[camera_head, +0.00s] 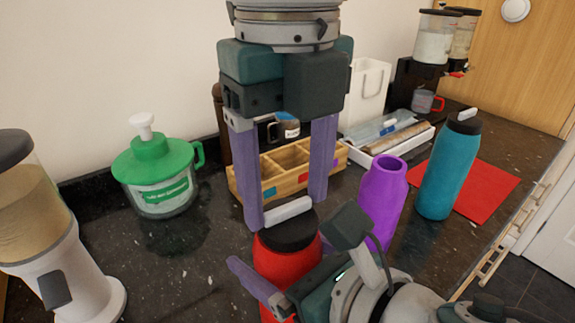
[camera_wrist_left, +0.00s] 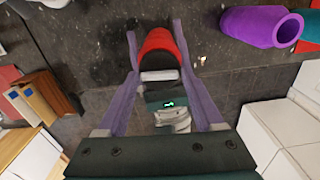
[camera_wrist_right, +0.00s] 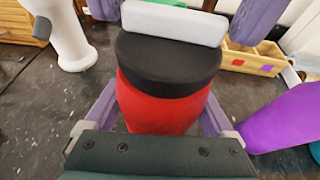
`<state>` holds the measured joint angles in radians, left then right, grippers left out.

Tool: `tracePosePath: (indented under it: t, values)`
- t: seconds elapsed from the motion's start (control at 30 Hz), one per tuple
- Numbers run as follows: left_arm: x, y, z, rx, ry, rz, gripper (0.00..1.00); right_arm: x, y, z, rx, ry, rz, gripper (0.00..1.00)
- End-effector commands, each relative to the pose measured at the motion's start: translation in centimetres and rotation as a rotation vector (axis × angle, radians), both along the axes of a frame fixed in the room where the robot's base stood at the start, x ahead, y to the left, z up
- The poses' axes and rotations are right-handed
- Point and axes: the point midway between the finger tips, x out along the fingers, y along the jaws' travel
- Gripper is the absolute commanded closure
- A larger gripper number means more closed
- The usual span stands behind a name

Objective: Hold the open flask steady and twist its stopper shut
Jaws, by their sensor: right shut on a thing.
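The red flask (camera_head: 276,262) stands upright on the counter, with a black stopper (camera_head: 290,232) seated on top. A pale bar handle (camera_head: 288,213) crosses the stopper; its thread is hidden. My right gripper (camera_wrist_right: 160,112) is shut around the red body below the stopper; in the head view its forearm covers the flask's lower part. My left gripper (camera_head: 285,212) points down from above, open, its purple fingers apart on either side of the handle. In the left wrist view the handle (camera_wrist_left: 160,76) lies between these fingers, with clear gaps.
An uncapped purple flask (camera_head: 382,200) stands close right of the red one, with a capped teal flask (camera_head: 447,170) beyond it on a red mat (camera_head: 490,190). A wooden divided box (camera_head: 285,166) is behind. A green-lidded jar (camera_head: 160,172) stands left.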

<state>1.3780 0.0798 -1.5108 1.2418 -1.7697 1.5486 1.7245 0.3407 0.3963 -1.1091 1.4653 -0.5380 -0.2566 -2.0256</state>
Motion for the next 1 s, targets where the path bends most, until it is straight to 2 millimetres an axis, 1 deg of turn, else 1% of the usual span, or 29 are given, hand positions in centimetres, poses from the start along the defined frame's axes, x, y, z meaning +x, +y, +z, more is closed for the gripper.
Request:
tracePosePath:
  t: [0.27, 0.37, 0.47, 0.7, 0.8, 0.9, 1.0]
  values:
    - [-0.1, 0.0, -0.1, 0.000, 0.002, -0.002, 0.25, 0.0, -0.1, -0.2, -0.003, 0.002, -0.003, 0.95]
    - [0.0, 0.0, 0.5, 0.000, 0.000, -0.002, 0.25, 0.0, -0.1, -0.2, -0.003, 0.002, -0.003, 0.95]
    - [0.0, 0.0, 1.9, 0.000, -0.001, -0.002, 0.25, 0.0, -0.1, -0.2, -0.003, 0.002, -0.003, 0.95]
    - [0.0, 0.0, 7.3, 0.000, -0.004, -0.002, 0.25, 0.0, -0.1, -0.2, -0.003, 0.002, -0.003, 0.95]
    - [0.0, 0.0, 9.3, -0.001, -0.003, -0.001, 0.25, 0.0, -0.1, -0.2, -0.003, 0.002, -0.003, 0.95]
    - [0.0, 0.0, 10.8, 0.000, -0.001, 0.000, 0.25, 0.0, -0.1, -0.2, -0.004, 0.002, -0.002, 0.95]
    - [0.0, 0.0, 11.6, 0.000, 0.000, 0.000, 0.25, 0.0, -0.2, -0.2, -0.004, 0.001, -0.003, 0.95]
